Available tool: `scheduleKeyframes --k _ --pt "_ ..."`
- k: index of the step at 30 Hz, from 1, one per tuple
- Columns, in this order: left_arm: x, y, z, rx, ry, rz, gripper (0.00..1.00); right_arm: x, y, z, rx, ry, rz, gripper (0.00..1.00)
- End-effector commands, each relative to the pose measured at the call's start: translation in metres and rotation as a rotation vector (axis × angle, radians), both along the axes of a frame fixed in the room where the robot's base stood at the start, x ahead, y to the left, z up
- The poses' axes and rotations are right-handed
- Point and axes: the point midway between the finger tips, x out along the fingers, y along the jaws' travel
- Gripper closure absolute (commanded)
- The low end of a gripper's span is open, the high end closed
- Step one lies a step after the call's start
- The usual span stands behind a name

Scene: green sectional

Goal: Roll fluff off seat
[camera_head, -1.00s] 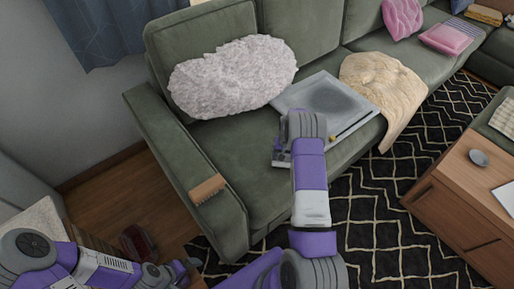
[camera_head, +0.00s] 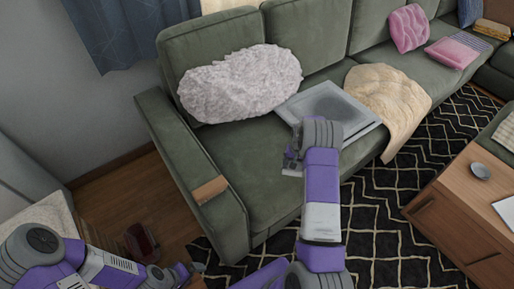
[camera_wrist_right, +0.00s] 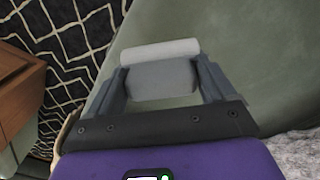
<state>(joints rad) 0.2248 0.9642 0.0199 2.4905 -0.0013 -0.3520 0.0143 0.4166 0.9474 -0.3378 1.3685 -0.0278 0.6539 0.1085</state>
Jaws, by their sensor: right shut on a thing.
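The green seat cushion (camera_head: 245,155) of the sofa is bare at the near left, and I cannot make out any fluff on it. My right gripper (camera_head: 292,160) is over this seat, beside the tray. In the right wrist view, my right gripper (camera_wrist_right: 160,82) is shut on a lint roller (camera_wrist_right: 160,50) with a whitish cylinder. The roller is above or against the green seat; I cannot tell if it touches. In the head view the arm mostly hides it. My left gripper (camera_head: 192,270) is low at the left, beside the sofa arm; its jaws are unclear.
A fluffy white pillow (camera_head: 240,85) leans on the backrest. A grey tray (camera_head: 355,125) and a cream blanket (camera_head: 388,95) lie to the right. A wooden table (camera_head: 455,205) stands at the right.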

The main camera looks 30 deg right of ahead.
Motion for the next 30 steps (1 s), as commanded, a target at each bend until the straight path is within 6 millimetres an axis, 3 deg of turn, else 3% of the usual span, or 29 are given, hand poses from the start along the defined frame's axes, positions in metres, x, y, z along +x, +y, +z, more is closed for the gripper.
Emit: scheduleKeyframes --k 12,30 --pt "0.0 0.0 0.022 0.0 0.0 0.0 0.0 0.001 0.001 0.035 -0.001 -0.001 0.002 0.49" --pt "0.0 0.0 0.023 0.0 0.0 0.0 0.0 0.001 0.001 0.037 0.0 -0.001 0.002 0.49"
